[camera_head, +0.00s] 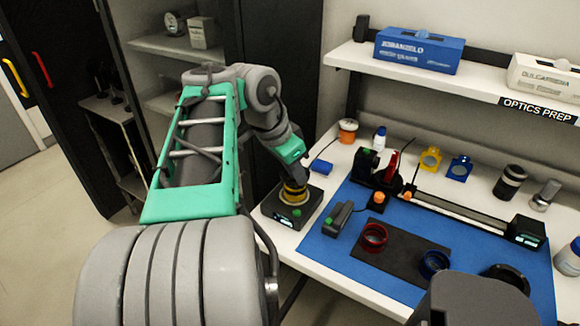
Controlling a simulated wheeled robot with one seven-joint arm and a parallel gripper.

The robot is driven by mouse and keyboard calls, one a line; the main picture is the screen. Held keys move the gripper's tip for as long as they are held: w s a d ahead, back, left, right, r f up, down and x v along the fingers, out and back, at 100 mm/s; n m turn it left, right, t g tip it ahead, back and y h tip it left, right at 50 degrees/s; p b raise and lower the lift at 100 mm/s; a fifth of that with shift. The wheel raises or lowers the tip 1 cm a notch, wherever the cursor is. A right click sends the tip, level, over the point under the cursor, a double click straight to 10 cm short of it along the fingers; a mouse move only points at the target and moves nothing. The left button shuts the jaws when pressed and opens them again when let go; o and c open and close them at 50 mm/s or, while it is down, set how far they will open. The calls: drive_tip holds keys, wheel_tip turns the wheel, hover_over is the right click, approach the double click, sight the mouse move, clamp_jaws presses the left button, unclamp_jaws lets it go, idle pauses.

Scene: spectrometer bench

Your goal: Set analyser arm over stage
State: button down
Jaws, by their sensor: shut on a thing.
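My gripper (297,184) points down over a dark square box (277,211) at the left front of the bench. It is shut on a gold-banded round piece (294,196) at the top of this box. The fingertips are small and partly hidden, so their exact hold is unclear. I cannot tell for certain which part is the analyser arm or the stage. A long rail (452,208) runs across the blue mat, with a black and red fixture (385,170) at its left end and a black box (525,231) at its right.
On the blue mat (335,250) lie a grey piece with a green button (338,217) and a dark pad (400,262) with a red ring (373,237) and a blue ring (434,263). Yellow and blue mounts, bottles and cylinders stand behind. A shelf (480,85) overhangs the back.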

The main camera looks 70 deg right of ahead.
idle(0.4)
drive_tip(key=c, duration=1.4)
unclamp_jaws()
drive_tip(key=shift+w, duration=0.1)
drive_tip(key=p+v, duration=0.3)
drive_tip(key=v, duration=0.5)
drive_tip(key=shift+f, duration=0.1)
